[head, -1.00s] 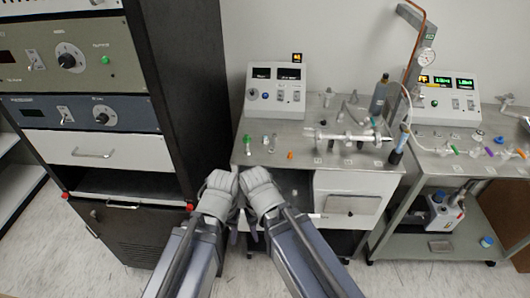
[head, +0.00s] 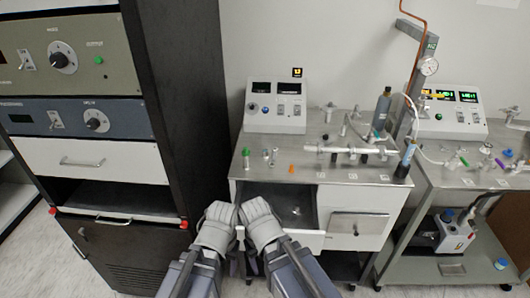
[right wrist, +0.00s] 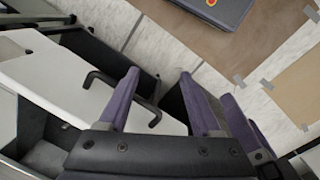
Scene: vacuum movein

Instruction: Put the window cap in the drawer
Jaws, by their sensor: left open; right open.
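The drawer (head: 308,239) in the left half of the bench is pulled out, with its white front facing me and a dark interior. A small pale spot shows inside it. In the right wrist view a black handle (right wrist: 146,106) stands on a white panel (right wrist: 65,82). My right gripper (right wrist: 160,85) is open by this handle, one finger overlapping it in the picture; contact cannot be told. In the head view my right gripper (head: 262,222) is at the drawer front, its fingers mostly hidden. My left gripper (head: 215,226) is open and empty beside it. I cannot identify the window cap.
Small parts stand on the bench top (head: 345,172): a green-topped one (head: 246,156), metal ones (head: 266,155) and an orange one (head: 292,168). A glass-and-metal assembly (head: 350,150) lies behind. A black equipment rack (head: 185,100) stands left, a second cart (head: 440,240) right.

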